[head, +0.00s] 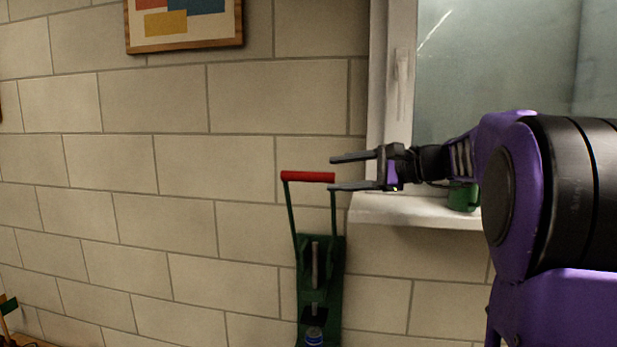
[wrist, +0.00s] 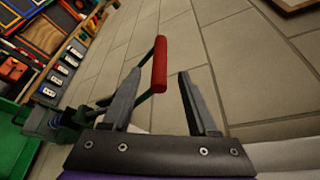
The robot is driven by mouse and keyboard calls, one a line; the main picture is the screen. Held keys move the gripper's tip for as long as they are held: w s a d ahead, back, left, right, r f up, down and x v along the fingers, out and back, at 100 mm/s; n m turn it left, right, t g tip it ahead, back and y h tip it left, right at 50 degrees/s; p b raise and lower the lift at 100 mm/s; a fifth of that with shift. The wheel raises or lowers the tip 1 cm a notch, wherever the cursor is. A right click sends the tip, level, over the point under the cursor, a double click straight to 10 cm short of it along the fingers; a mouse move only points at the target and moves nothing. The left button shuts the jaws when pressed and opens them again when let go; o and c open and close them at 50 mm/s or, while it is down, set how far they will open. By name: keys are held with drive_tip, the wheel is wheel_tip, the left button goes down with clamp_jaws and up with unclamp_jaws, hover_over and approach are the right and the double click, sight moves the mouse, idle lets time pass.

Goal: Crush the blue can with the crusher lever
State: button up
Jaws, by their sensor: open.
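The green can crusher (head: 335,285) is upright against the tiled wall in the head view. Its lever is raised, with a red handle (head: 308,176) across the top; the handle also shows in the wrist view (wrist: 160,64). The blue can (head: 314,336) shows only partly at the bottom of the crusher, under its press block. My gripper (head: 332,173) is open and empty, pointing left just right of the red handle. In the wrist view the handle lies between the directions of the two fingers (wrist: 158,92), nearer the left finger. I cannot tell whether they touch.
A window (head: 400,90) with a white sill (head: 415,212) is right of the crusher. A green pot (head: 463,196) stands on the sill behind my arm. A framed picture (head: 184,24) hangs above left. The wrist view shows cluttered coloured items (wrist: 50,90) at left.

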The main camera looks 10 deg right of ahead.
sight(320, 176)
drive_tip(key=x, duration=0.8)
drive_tip(key=shift+c, duration=0.2)
clamp_jaws()
idle(1.1)
